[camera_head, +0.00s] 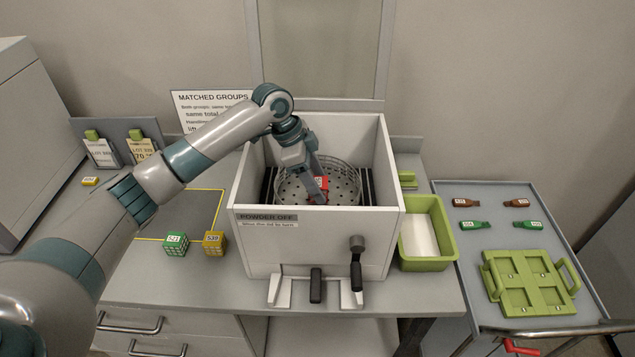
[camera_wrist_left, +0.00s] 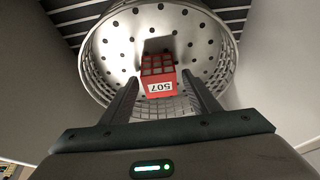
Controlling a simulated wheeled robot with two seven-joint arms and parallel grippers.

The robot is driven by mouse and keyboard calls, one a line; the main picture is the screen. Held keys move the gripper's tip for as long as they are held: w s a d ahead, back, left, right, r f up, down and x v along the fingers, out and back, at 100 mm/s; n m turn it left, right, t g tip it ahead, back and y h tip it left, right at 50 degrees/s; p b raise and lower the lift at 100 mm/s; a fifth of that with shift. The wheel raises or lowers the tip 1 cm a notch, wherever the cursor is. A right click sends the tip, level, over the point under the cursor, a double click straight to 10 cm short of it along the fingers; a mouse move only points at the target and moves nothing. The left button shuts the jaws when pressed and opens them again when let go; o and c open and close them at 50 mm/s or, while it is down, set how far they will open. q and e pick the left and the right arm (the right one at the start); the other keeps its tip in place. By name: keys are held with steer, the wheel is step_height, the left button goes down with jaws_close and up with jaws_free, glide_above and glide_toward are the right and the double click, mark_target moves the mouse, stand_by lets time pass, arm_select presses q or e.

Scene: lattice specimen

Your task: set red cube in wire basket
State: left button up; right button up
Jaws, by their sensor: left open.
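The red cube (camera_head: 321,183) carries a white label and is inside the round perforated wire basket (camera_head: 345,187), which stands in the white open-topped box. In the left wrist view the red cube (camera_wrist_left: 157,75), labelled 507, is just past the fingertips, against the basket's (camera_wrist_left: 118,50) pierced floor. My left gripper (camera_head: 316,190) reaches down into the basket. In the wrist view its two fingers (camera_wrist_left: 158,88) stand apart on either side of the cube's near end, with gaps visible. Whether the cube rests flat on the floor is hard to tell. My right gripper is not in view.
The box walls (camera_head: 320,243) surround the basket closely. A green cube (camera_head: 175,244) and a yellow cube (camera_head: 214,243) stand on the bench to the left. A green tray (camera_head: 426,263) sits right of the box. A side cart holds bottle shapes and a green rack (camera_head: 528,282).

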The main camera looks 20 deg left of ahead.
arm_select(q)
steer(key=b+v, duration=0.3)
steer(key=v, duration=0.9)
stand_by(1.1)
